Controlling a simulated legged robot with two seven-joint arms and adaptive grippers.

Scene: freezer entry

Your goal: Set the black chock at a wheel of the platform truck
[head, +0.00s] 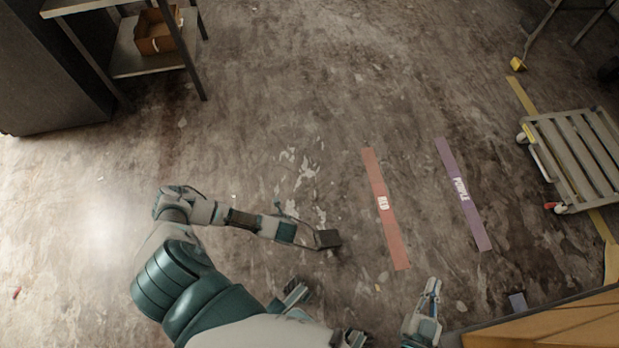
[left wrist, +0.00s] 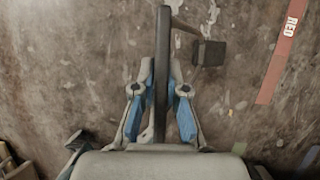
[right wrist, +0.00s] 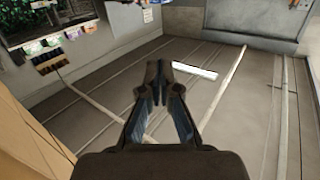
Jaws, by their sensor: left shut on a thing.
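The black chock (head: 327,238) is a small dark block on the end of a thin handle. My left gripper (head: 287,231) is shut on a dark bar that appears to be this handle. In the left wrist view the bar (left wrist: 163,70) stands between the fingers and the block (left wrist: 208,53) hangs off its far end to the right. I cannot tell if the block touches the floor. The platform truck (head: 573,152), grey and slatted, stands at the right edge, partly cut off. Small wheels show at its left corners (head: 523,138). My right gripper (head: 430,300) appears shut and empty, low in the head view.
A red strip (head: 386,210) and a purple strip (head: 462,194) lie on the floor between chock and truck. A tan panel or box (head: 560,325) stands at bottom right. A shelf (head: 150,62) holds a carton (head: 157,32) at top left.

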